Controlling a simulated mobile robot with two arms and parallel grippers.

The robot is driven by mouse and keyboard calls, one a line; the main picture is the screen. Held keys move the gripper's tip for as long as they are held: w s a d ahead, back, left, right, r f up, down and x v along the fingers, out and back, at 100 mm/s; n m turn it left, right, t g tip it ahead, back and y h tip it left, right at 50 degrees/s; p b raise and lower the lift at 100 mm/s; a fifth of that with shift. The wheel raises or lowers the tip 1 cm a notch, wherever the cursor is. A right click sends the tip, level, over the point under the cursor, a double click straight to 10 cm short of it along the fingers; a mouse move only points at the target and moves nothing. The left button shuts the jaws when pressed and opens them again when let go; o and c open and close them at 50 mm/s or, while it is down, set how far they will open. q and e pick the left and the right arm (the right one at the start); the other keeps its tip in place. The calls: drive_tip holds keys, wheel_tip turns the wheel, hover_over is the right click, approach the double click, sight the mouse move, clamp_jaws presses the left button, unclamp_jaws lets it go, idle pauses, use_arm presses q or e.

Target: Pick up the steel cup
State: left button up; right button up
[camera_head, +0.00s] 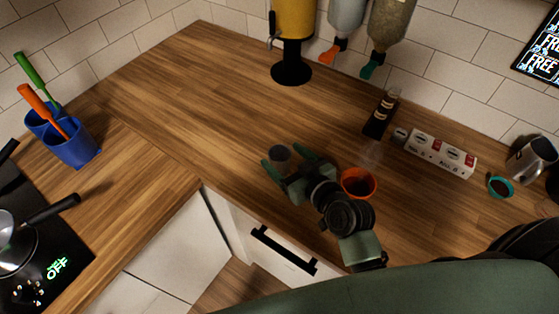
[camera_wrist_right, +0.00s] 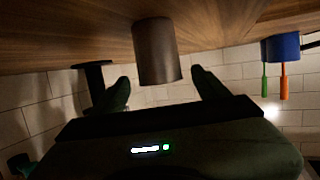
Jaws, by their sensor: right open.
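A small dark-grey metal cup (camera_head: 280,156), which I take as the steel cup, stands on the wooden counter near its front edge. In the right wrist view, which shows the counter at the top, the cup (camera_wrist_right: 157,55) is between and ahead of the two fingertips. My right gripper (camera_head: 287,162) is open, with one finger on each side of the cup in the head view. In the right wrist view my right gripper (camera_wrist_right: 160,82) shows gaps on both sides of the cup. My left gripper is not in view.
An orange cup (camera_head: 358,183) stands close beside my right wrist. A yellow dispenser (camera_head: 293,25) stands behind. The counter left of the cup is clear.

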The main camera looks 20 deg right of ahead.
sight(275, 149)
drive_tip(key=p+x, duration=0.1)
drive_tip(key=x, duration=0.4)
drive_tip(key=shift+w+a+f, duration=0.1)
drive_tip(key=shift+w, duration=0.2)
drive_tip(key=shift+s, duration=0.15)
drive_tip(key=shift+c, duration=0.6)
drive_tip(key=c, duration=1.4)
